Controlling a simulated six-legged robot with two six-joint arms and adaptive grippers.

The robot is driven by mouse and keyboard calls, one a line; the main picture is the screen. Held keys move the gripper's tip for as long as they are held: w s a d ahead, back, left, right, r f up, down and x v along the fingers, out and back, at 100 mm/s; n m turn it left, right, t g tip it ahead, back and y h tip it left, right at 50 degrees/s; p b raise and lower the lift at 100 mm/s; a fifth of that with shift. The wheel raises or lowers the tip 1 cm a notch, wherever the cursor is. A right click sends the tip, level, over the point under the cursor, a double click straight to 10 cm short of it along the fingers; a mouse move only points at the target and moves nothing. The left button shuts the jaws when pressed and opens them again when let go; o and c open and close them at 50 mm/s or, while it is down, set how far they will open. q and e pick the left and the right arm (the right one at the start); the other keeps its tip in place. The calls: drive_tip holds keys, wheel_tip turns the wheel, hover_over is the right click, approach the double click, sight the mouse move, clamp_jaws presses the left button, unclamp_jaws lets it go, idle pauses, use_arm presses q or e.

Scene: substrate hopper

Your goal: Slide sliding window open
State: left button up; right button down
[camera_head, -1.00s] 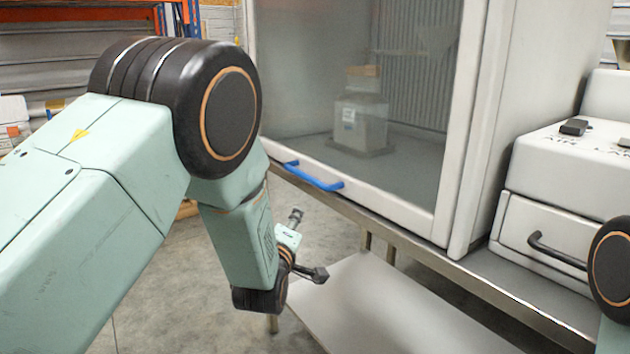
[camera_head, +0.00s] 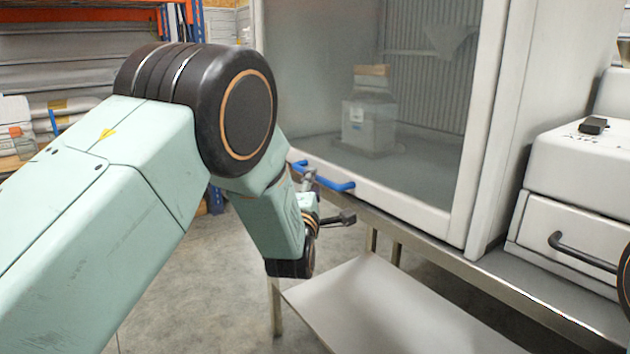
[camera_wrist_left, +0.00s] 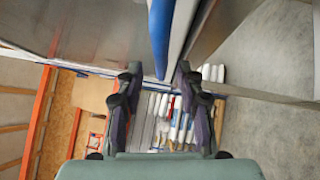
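The sliding window (camera_head: 420,110) is a clear pane in a white frame on the front of a cabinet, and it looks closed. A blue bar handle (camera_head: 335,184) is on its lower frame rail. My left gripper (camera_head: 328,198) is at the left part of the handle, with one finger overlapping it in the head view. In the left wrist view my left gripper (camera_wrist_left: 156,72) is open. The blue handle (camera_wrist_left: 160,38) reaches between its fingertips, nearer the right finger; contact is unclear. My right gripper is out of view.
A box-like object (camera_head: 368,125) stands behind the glass. A white unit with a dark-handled drawer (camera_head: 570,240) stands right of the cabinet. A metal table edge (camera_head: 440,258) runs below, with a lower shelf (camera_head: 390,310). Open floor lies left of the table.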

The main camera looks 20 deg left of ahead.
use_arm(q)
drive_tip(key=shift+w+a+r+b, duration=0.15)
drive_tip(key=shift+w+b, duration=0.1)
drive_tip(key=shift+w, duration=0.85)
drive_tip(key=shift+w+a+r+b, duration=0.15)
drive_tip(key=shift+w+b, duration=0.1)
drive_tip(key=shift+w, duration=0.85)
clamp_jaws()
